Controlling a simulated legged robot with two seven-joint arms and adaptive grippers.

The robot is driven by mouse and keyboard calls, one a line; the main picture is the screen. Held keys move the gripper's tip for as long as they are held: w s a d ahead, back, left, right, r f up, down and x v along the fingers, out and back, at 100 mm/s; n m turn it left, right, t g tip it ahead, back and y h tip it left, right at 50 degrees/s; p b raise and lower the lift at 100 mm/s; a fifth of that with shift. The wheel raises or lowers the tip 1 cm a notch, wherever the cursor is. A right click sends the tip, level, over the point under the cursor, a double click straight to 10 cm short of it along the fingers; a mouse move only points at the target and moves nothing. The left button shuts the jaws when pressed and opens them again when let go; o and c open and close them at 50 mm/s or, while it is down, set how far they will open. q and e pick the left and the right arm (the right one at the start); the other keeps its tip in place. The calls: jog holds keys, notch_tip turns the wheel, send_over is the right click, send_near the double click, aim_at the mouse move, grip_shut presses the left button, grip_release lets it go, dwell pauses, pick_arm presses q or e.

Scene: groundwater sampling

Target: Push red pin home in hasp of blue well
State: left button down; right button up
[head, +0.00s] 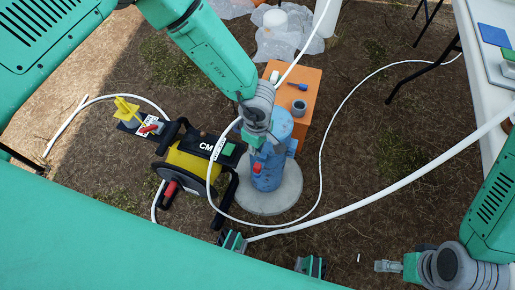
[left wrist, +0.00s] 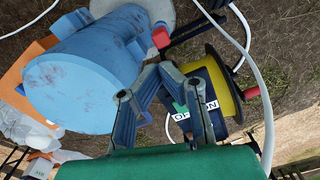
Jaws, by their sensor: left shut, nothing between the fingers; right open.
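The blue well (head: 268,178) stands upright on a round concrete pad (head: 285,198). The red pin (head: 257,168) shows on its near side; how deep it sits in the hasp I cannot tell. In the left wrist view, the blue well (left wrist: 75,75) fills the upper left, and the red pin (left wrist: 161,38) is just beyond my fingertips. My left gripper (head: 254,150) is shut and empty, close beside the well and above the pin; it also shows in the left wrist view (left wrist: 162,72). My right gripper (head: 388,266) is open and empty at the lower right, away from the well.
A yellow and black cable reel (head: 190,165) stands left of the well. An orange box (head: 300,85) is behind it. A white hose (head: 322,150) loops around the well on the ground. A white table (head: 480,75) is at the right.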

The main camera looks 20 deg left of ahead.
aim_at(257, 165)
pick_arm(q)
jog(key=n, duration=0.1)
jog(key=f+n, duration=0.1)
jog(key=n+p, duration=0.1)
jog(key=n, duration=0.1)
jog(key=shift+s+f, duration=0.1)
jog(key=shift+f, duration=0.15)
jog(key=shift+d+f+n, duration=0.1)
jog(key=shift+f+n, duration=0.15)
jog(key=shift+n, duration=0.05)
notch_tip(257, 165, down, 6)
jog(key=b, duration=0.4)
jog(key=shift+b, duration=0.4)
jog(key=shift+f, duration=0.35)
jog(key=shift+r, duration=0.15)
notch_tip(257, 165, up, 3)
jog(key=shift+p, duration=1.2)
notch_tip(257, 165, up, 12)
jog(key=shift+f, duration=0.25)
